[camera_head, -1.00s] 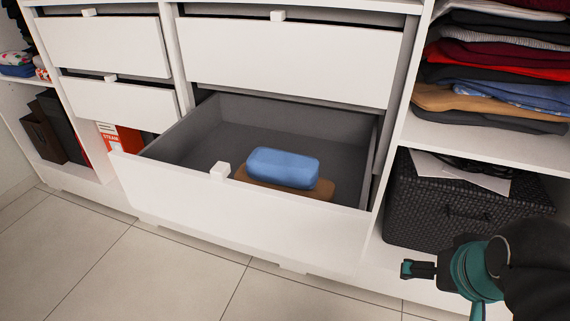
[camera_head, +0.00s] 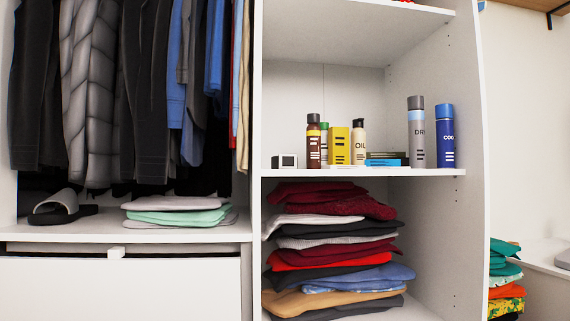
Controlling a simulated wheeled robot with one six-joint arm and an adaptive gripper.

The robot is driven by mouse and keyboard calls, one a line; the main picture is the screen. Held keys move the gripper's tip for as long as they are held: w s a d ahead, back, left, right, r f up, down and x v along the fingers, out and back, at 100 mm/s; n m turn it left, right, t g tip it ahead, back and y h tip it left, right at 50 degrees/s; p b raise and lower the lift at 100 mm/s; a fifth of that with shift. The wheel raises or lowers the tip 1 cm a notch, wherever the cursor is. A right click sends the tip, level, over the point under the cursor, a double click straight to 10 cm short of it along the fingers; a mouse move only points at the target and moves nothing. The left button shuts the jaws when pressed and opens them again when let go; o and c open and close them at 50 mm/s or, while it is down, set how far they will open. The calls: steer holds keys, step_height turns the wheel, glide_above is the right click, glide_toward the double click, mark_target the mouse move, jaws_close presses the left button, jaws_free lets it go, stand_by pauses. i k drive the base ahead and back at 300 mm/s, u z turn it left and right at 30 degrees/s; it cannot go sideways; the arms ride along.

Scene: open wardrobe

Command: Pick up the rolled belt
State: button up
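I cannot make out a rolled belt anywhere in the head view. My gripper is out of view. The open wardrobe fills most of the picture. Its middle shelf (camera_head: 380,172) holds a small dark-faced cube (camera_head: 284,161), several bottles and cans, a yellow box (camera_head: 339,146) and a small stack of flat blue and dark items (camera_head: 386,159).
Folded clothes (camera_head: 335,255) are stacked below the shelf. Clothes hang at left above a grey slipper (camera_head: 61,208) and folded pale cloths (camera_head: 178,212). A white drawer (camera_head: 120,290) is shut below them. More folded clothes (camera_head: 505,280) stand at far right.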

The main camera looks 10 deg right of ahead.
mark_target(284, 160)
steer(key=u, duration=0.05)
steer(key=k, duration=0.55)
steer(key=z, duration=0.8)
steer(key=i, duration=1.1)
steer(key=u, duration=0.05)
